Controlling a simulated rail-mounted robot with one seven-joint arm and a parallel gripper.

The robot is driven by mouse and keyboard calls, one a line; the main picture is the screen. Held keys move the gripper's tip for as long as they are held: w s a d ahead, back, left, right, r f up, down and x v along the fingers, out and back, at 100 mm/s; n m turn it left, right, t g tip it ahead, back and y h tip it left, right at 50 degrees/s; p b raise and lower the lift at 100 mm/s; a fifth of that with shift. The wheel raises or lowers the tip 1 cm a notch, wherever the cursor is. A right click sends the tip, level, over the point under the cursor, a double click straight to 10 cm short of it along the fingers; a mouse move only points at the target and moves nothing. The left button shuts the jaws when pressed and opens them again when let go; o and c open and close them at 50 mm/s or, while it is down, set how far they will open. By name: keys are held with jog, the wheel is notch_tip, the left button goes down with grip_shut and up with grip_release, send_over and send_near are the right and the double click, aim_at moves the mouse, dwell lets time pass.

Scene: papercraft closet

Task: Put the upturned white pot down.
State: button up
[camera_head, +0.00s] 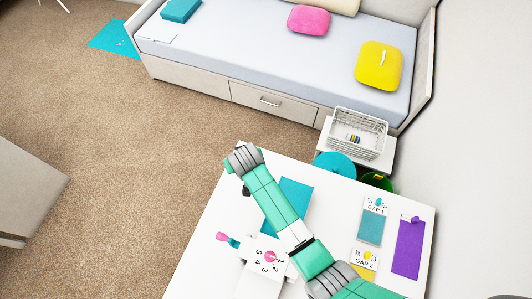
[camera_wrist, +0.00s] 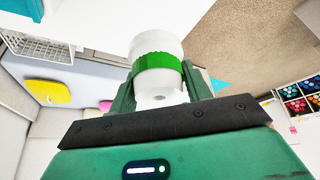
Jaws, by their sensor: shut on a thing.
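In the wrist view the white pot (camera_wrist: 157,48) has a bright green band around it. My gripper (camera_wrist: 158,75) is shut on it, with one green finger on each side. The pot's narrower near end, with a small dark spot, faces the camera; its far end points at the white table (camera_wrist: 100,12). I cannot tell whether the far rim touches anything. In the head view the pot is not visible and my arm reaches over the white table (camera_head: 335,205).
On the table are a teal sheet (camera_head: 297,195), a numbered white card (camera_head: 262,262), GAP 1 (camera_head: 371,228) and GAP 2 (camera_head: 363,270) cards, a purple strip (camera_head: 408,248) and a pink-and-teal piece (camera_head: 228,240). A white basket (camera_head: 358,133) stands beyond the table's far edge.

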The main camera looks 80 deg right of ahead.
jog(key=shift+s+d, duration=0.15)
jog(key=f, duration=0.2)
jog(key=f+b, duration=0.1)
jog(key=f, duration=0.2)
jog(key=shift+a+f, duration=0.2)
jog(key=shift+f, duration=0.15)
jog(key=shift+d+f+b, duration=0.1)
jog(key=shift+f+b, duration=0.4)
jog(key=shift+f, duration=1.65)
jog(key=shift+f, duration=0.15)
jog(key=o, duration=1)
